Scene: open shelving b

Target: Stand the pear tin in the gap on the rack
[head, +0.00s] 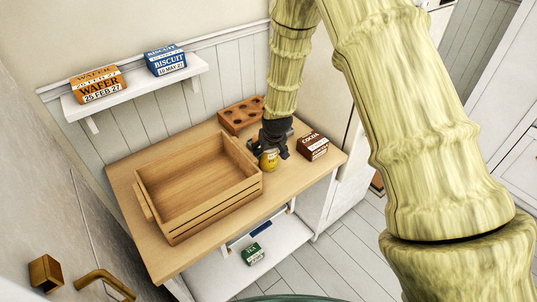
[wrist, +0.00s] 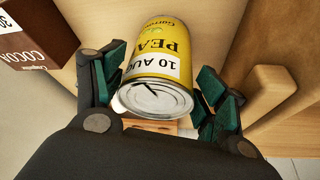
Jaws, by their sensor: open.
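The pear tin (head: 269,160) is a small yellow can with a silver lid, at the back right of the wooden table, right of the crate. In the wrist view the tin (wrist: 158,62) shows its label and ring-pull lid. My gripper (head: 272,150) is open and lowered around the tin, with one finger on each side; whether they touch it I cannot tell. A white wall shelf (head: 135,88) at upper left bears an orange wafer box (head: 97,84) and a blue biscuit box (head: 165,60), with a short bare gap between them.
A wooden crate (head: 205,217), empty, fills much of the table (head: 300,180). A brown block with holes (head: 240,115) stands behind. A cocoa box (head: 312,146) is close right of my gripper. A green box (head: 253,254) sits on the low white shelf (head: 285,243).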

